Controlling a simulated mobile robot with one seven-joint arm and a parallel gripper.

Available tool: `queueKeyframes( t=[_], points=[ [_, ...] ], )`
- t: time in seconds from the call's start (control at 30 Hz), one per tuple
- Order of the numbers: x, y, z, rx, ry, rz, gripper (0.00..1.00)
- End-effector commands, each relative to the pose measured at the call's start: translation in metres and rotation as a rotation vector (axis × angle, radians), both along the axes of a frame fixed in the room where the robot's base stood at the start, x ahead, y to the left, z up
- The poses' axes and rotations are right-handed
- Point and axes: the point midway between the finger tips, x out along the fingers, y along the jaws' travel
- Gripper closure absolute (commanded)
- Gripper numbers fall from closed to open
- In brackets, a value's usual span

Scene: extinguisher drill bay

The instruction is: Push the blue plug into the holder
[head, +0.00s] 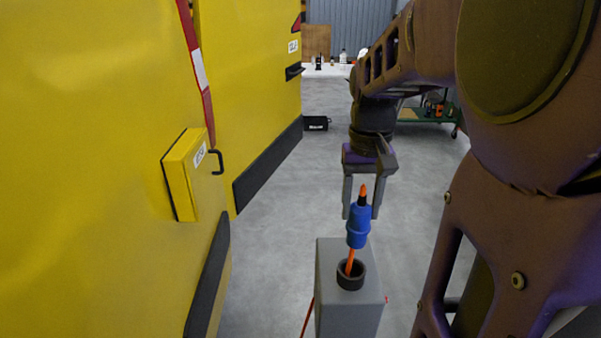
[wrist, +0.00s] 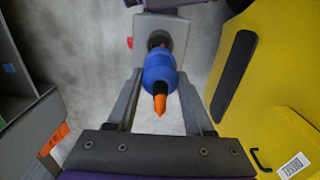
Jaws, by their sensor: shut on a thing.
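The blue plug (head: 358,226) has a black collar and orange tip on top and an orange shaft below. My gripper (head: 361,212) is shut on the plug's blue body from above. The plug leans slightly. The holder is a dark round socket (head: 343,281) on top of a grey post (head: 348,311). The shaft's lower end shows at the socket's mouth, while the blue body is above the rim. In the wrist view the plug (wrist: 159,68) sits between my fingertips (wrist: 160,77) and hides part of the socket (wrist: 158,37).
A yellow vehicle (head: 100,120) with an open door and a small yellow box (head: 183,180) stands at the left. A black case (head: 316,123) lies on the floor behind. A green bench (head: 428,115) stands back right.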

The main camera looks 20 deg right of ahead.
Motion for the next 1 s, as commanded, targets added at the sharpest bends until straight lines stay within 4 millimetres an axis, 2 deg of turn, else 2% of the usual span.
queueKeyframes(
  t=[0.53, 1.0],
  points=[
    [0.0, 0.0, -0.049, 0.001, 0.002, -0.002, 1.0],
    [0.0, 0.0, -0.054, 0.0, 0.001, -0.002, 1.0]
  ],
)
